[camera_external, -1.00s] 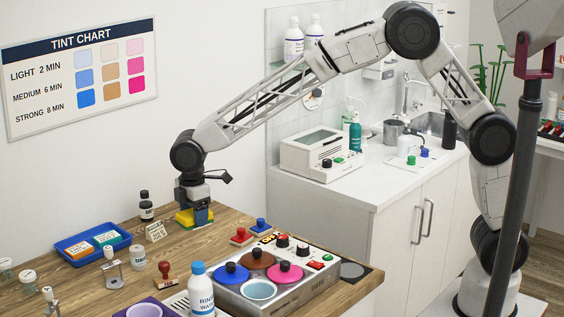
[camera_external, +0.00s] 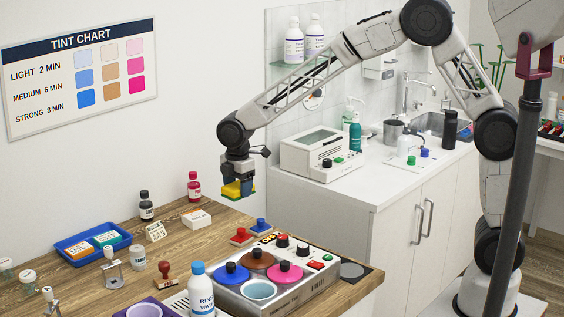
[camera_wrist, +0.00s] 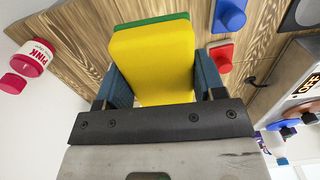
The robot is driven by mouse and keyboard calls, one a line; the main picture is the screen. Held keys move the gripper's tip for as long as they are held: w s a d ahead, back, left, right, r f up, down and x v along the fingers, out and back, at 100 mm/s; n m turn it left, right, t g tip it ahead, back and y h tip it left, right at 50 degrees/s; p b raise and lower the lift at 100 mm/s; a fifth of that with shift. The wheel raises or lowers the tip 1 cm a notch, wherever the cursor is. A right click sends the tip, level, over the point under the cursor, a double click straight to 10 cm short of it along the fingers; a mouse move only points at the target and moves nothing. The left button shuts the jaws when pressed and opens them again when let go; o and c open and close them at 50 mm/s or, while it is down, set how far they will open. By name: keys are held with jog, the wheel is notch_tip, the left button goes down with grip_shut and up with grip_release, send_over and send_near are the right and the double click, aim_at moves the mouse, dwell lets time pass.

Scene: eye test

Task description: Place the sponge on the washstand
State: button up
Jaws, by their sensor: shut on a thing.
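The sponge (camera_external: 237,189), yellow with a green layer, is held in the air above the wooden table's back right part. My gripper (camera_external: 238,192) is shut on it, with one blue finger on each side. In the wrist view the sponge (camera_wrist: 153,58) fills the space between the fingers, its green layer showing along the far edge. The washstand (camera_external: 385,178) is the white counter with cabinet doors to the right of the table. It carries a sink (camera_external: 432,123) with a tap at its back. The sponge is apart from the washstand, to its left.
On the washstand stand a white sterilizer-like box (camera_external: 312,155), a teal bottle (camera_external: 355,137), a grey pot (camera_external: 393,132) and small capped bottles. Its front middle is bare. On the table below are a red stamp-like block (camera_external: 241,237), a pink bottle (camera_external: 194,187) and a metal tint warmer (camera_external: 318,278).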

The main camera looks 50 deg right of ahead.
jog(key=d+f+n, duration=0.1)
jog(key=d, duration=1.8)
jog(key=s+d+f+n, duration=0.1)
jog(key=s+d, duration=0.4)
jog(key=d, duration=0.4)
jog(key=s+d+f+n, duration=0.1)
jog(key=s+d, duration=0.4)
jog(key=d, duration=0.5)
jog(key=s+d+f, duration=0.1)
jog(key=s+d, duration=0.4)
jog(key=d, duration=0.4)
jog(key=shift+d+n, duration=0.4)
jog(key=s+d+f+n, duration=0.1)
jog(key=s+d, duration=0.7)
jog(key=s, duration=0.2)
jog(key=shift+s+d+f, duration=0.35)
jog(key=shift+s, duration=0.05)
jog(key=shift+w, duration=0.1)
send_over(385, 175)
jog(key=shift+f, duration=0.75)
jog(key=shift+f, duration=1.75)
jog(key=shift+f, duration=0.15)
